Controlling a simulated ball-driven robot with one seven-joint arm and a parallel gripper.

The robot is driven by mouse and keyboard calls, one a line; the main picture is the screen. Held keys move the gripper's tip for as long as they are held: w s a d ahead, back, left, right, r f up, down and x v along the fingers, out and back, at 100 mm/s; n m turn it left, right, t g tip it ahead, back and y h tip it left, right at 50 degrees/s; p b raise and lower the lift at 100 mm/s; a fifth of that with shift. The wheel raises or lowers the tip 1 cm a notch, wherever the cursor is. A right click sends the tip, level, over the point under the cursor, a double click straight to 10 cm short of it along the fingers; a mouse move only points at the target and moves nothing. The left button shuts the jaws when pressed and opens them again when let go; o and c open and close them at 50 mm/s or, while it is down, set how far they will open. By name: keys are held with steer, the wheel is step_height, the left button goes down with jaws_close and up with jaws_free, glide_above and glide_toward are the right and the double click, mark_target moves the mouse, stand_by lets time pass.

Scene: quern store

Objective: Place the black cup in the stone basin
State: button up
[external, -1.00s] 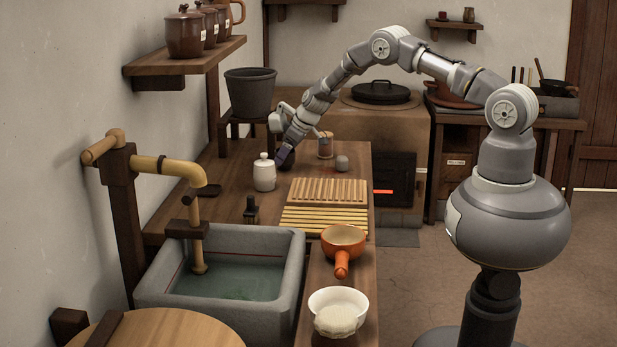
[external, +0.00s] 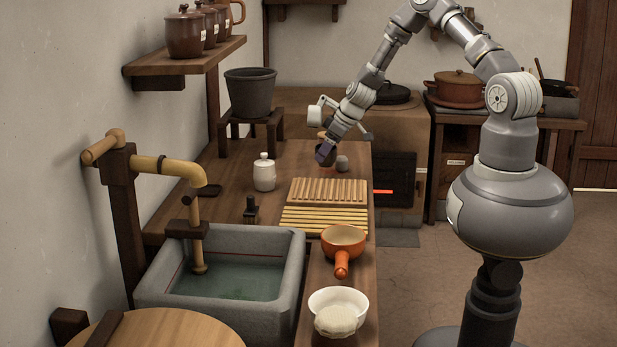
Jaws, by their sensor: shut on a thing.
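My gripper (external: 323,157) is shut on the black cup (external: 329,152) above the back part of the wooden counter, behind the slatted racks. The cup is small and dark and mostly hidden by the dark fingers, so its tilt is hard to tell. The grey stone basin (external: 225,318) stands at the front left, well away from my gripper. It holds greenish water, and a wooden spout hangs over it.
A white lidded jar (external: 264,173) and a small dark bottle (external: 251,210) stand left of two slatted racks (external: 328,191). An orange pan (external: 343,240) and a white bowl (external: 338,302) stand right of the basin. A small grey object (external: 342,163) is beside my gripper.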

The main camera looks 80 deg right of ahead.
step_height(320, 180, up, 11)
steer(key=w+a+n+g+y, duration=0.15)
steer(key=w+a+n, duration=0.3)
steer(key=a, duration=0.55)
steer(key=w+a+n+y, duration=0.25)
steer(key=w+a, duration=0.35)
steer(key=a, duration=0.4)
steer(key=w+a+n+g+y, duration=0.1)
steer(key=w+a+n, duration=0.35)
steer(key=a, duration=0.55)
steer(key=s+a+n+g+y, duration=0.3)
steer(key=a+n, duration=0.6)
steer(key=a, duration=2.1)
steer(key=shift+g+h, duration=0.35)
steer(key=shift+h, duration=0.05)
step_height(320, 180, down, 19)
steer(key=shift+a+f+b, duration=0.15)
steer(key=shift+b, duration=1.05)
steer(key=shift+f+b, duration=0.7)
steer(key=shift+f, duration=1.5)
